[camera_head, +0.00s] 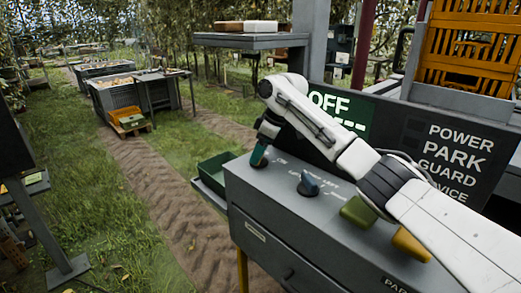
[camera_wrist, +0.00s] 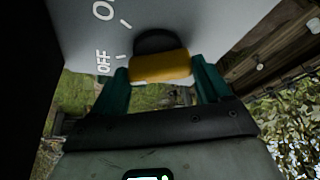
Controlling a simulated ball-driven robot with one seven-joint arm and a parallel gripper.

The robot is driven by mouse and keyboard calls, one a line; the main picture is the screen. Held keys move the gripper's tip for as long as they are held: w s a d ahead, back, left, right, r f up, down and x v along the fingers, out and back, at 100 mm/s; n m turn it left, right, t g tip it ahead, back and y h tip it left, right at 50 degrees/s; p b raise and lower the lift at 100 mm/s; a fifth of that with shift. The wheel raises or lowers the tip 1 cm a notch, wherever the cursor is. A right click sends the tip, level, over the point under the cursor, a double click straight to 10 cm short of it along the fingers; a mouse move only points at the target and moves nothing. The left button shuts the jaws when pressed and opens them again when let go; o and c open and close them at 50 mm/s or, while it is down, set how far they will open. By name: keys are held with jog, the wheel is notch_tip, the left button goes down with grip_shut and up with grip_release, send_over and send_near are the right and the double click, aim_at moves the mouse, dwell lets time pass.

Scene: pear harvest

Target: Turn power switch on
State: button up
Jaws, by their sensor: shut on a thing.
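The power switch (camera_wrist: 160,67) is a yellow knob on a dark round base in the wrist view, with white OFF (camera_wrist: 103,62) and partly cut-off O-lettering marks on the panel beside it. My gripper (camera_wrist: 162,82) has its teal fingers on either side of the yellow knob and is shut on it. In the head view my gripper (camera_head: 260,156) reaches down to the far left end of the grey control box (camera_head: 262,188); there the fingers hide the knob. Which mark the knob points to is unclear.
Behind stand a green OFF display (camera_head: 340,107) and a dark sign (camera_head: 455,160) reading POWER, PARK, GUARD. A green tray (camera_head: 216,168) lies left of the box.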

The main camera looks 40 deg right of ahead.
jog(key=shift+r+p, duration=0.1)
jog(key=shift+p, duration=0.25)
jog(key=m+p, duration=0.1)
jog(key=m+h+p, duration=0.1)
jog(key=m+p, duration=0.1)
jog(key=shift+a+r, duration=0.15)
jog(key=shift+a, duration=0.05)
jog(key=m+h+p, duration=0.1)
jog(key=m+p, duration=0.1)
jog(key=p, duration=0.1)
jog(key=shift+m, duration=0.4)
jog(key=m+h+p, duration=0.1)
jog(key=m+p, duration=0.2)
jog(key=shift+a, duration=0.1)
jog(key=shift+m+h+p, duration=0.65)
jog(key=shift+m+h, duration=0.05)
jog(key=shift+m, duration=0.8)
jog(key=shift+f, duration=0.2)
jog(key=o, duration=1)
jog(key=b+v, duration=0.1)
jog(key=v, duration=0.9)
jog(key=shift+s+a+r, duration=0.1)
jog(key=shift+a+r, duration=0.05)
jog(key=shift+r, duration=0.2)
